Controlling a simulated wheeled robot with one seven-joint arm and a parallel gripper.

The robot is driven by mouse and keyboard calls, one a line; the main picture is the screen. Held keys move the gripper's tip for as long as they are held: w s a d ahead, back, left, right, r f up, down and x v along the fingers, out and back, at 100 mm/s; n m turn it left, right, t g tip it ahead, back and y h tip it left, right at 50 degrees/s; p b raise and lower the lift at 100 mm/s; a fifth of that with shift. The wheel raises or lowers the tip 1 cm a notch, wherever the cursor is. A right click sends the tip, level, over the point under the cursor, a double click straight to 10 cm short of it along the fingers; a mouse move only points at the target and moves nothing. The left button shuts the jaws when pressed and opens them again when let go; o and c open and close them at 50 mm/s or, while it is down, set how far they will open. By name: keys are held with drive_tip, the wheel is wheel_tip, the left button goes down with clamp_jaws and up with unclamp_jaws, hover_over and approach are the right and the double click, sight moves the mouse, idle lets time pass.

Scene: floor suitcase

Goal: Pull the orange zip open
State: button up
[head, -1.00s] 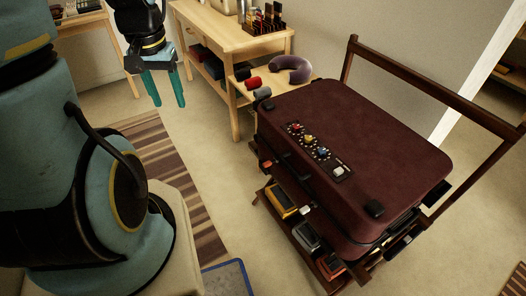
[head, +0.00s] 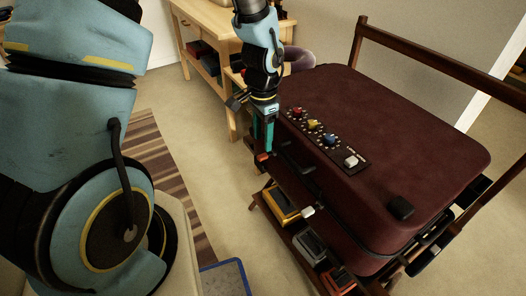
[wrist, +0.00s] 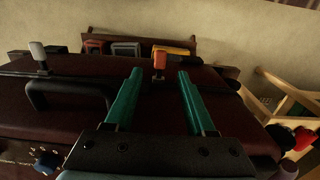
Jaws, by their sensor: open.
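A dark maroon suitcase (head: 410,130) lies flat on a wooden rack. The orange zip pull (head: 262,158) is on its near side, towards the left corner. It also shows in the wrist view, where the orange pull (wrist: 159,61) stands up from the zip line between and slightly beyond the fingertips. My gripper (head: 264,140) is over that side of the suitcase, its teal fingers pointing down. In the wrist view my gripper (wrist: 160,74) is open, one finger each side of the pull, with gaps visible. A pale grey pull (head: 308,211) sits farther right along the zip.
A black carry handle (wrist: 70,92) lies between the two pulls. A knob panel (head: 325,136) is on the suitcase top. Yellow (head: 282,203), grey (head: 310,243) and red (head: 338,279) boxes sit below. A wooden bench (head: 205,30) stands behind; striped rug (head: 160,170) lies left.

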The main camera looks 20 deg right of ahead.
sight(263, 155)
drive_tip(key=shift+f, duration=2.8)
drive_tip(key=shift+c, duration=0.2)
clamp_jaws()
